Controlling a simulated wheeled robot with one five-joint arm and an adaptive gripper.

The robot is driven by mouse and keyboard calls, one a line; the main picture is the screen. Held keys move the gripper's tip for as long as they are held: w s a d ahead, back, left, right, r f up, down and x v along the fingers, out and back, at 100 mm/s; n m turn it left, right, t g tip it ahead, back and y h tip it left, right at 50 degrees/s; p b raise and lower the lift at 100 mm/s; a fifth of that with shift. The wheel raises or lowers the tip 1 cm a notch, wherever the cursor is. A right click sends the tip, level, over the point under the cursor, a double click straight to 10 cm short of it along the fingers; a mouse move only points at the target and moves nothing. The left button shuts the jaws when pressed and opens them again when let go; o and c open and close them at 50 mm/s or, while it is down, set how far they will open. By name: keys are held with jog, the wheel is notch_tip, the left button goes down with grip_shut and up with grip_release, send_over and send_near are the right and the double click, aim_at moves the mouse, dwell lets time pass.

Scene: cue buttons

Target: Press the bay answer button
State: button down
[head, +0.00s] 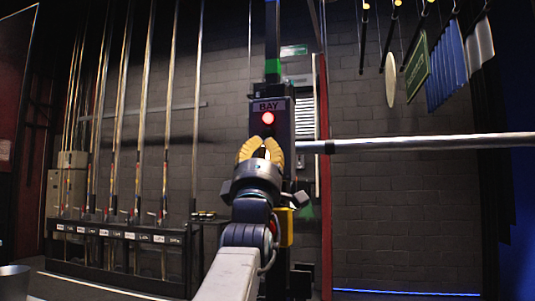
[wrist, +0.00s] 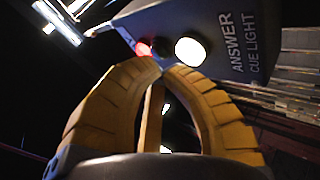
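The bay box (head: 283,119) is a dark panel on a post, labelled BAY, with a lit red light (head: 267,118) on its face. In the wrist view the box (wrist: 222,20) carries the words ANSWER and CUE LIGHT. A round white button (wrist: 190,51) and the red light (wrist: 144,47) stand out from it. My gripper (head: 262,139) is just below the red light in the head view and hides the lower face of the box. Its yellow fingers curve together at the tips (wrist: 163,67), with nothing seen between them. Contact with the button cannot be told.
A horizontal metal pipe (head: 430,143) runs right from the post at gripper height. A rack of upright poles (head: 140,235) stands on the left. A green sign (head: 417,67) and other pieces hang at upper right.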

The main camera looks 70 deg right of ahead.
jog(key=shift+d, duration=0.2)
dwell(0.5)
jog(key=shift+d, duration=0.25)
jog(key=shift+d+p, duration=0.3)
jog(key=shift+d, duration=0.15)
dwell(0.9)
jog(key=shift+a, duration=0.15)
dwell(0.3)
jog(key=shift+a+f+b, duration=0.1)
jog(key=shift+a+b, duration=0.4)
jog(key=shift+a, duration=0.2)
dwell(0.7)
